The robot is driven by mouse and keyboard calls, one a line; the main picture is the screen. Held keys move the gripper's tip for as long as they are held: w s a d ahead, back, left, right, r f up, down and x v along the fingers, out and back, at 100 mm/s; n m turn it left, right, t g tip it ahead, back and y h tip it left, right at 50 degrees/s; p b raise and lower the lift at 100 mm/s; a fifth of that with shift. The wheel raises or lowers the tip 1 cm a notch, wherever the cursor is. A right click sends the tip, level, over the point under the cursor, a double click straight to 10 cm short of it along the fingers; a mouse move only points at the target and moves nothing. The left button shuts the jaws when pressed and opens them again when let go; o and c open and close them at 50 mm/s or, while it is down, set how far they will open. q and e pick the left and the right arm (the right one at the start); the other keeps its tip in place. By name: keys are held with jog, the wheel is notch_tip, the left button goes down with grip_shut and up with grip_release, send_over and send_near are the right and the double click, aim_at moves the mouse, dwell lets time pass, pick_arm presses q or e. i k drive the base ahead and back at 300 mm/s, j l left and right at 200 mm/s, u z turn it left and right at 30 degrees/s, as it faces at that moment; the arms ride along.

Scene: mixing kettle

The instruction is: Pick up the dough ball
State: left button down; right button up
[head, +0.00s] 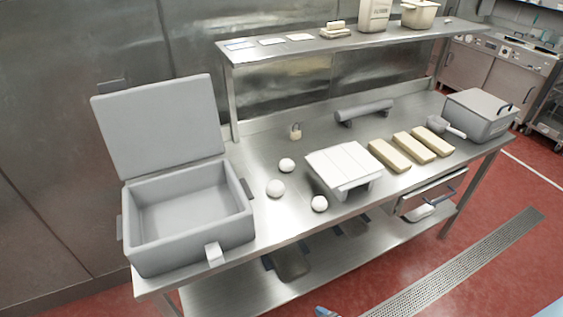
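An open grey box (190,251) with raised lid (160,127) stands left. The white slatted block (344,167), several beige bars (390,155) and a closed grey box (480,115) stand right. A shelf (350,42) overhangs the back; a drawer (430,195) sticks out in front.

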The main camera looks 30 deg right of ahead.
aim_at(286, 165)
jog(key=u, duration=0.5)
jog(key=l+u, duration=0.3)
jog(key=k+l+u, duration=0.25)
jog(key=l+u, duration=0.3)
jog(key=l, duration=0.15)
jog(key=k+l+u, duration=0.1)
jog(key=l, duration=0.25)
jog(key=k+l+u, duration=0.1)
jog(key=k+l, duration=0.3)
jog(key=l, duration=0.25)
jog(key=u, duration=0.05)
